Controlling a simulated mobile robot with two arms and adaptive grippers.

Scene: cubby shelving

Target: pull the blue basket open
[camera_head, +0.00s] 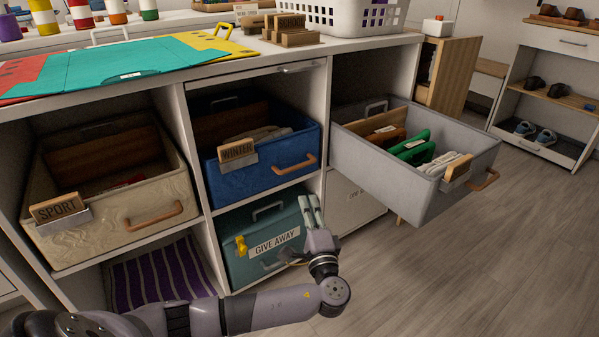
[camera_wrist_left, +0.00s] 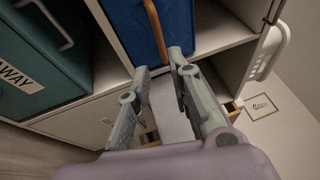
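The blue basket (camera_head: 262,178) sits in the middle upper cubby, with its front slightly forward of the shelf edge. It has a wooden WINTER tag (camera_head: 237,150) and an orange-brown handle (camera_head: 297,165) at the right of its front. My left gripper (camera_head: 310,201) points up just below that handle, apart from it. In the left wrist view the gripper (camera_wrist_left: 158,60) is open and empty, with the handle (camera_wrist_left: 155,27) beyond the gap between its fingertips and the blue front (camera_wrist_left: 178,20) behind. My right gripper is in neither view.
A grey basket (camera_head: 420,186) stands pulled out at the right. A cream SPORT basket (camera_head: 110,220) is at the left. A teal GIVE AWAY box (camera_head: 240,225) is below the blue basket, behind my left wrist. Open floor (camera_head: 480,270) lies to the right.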

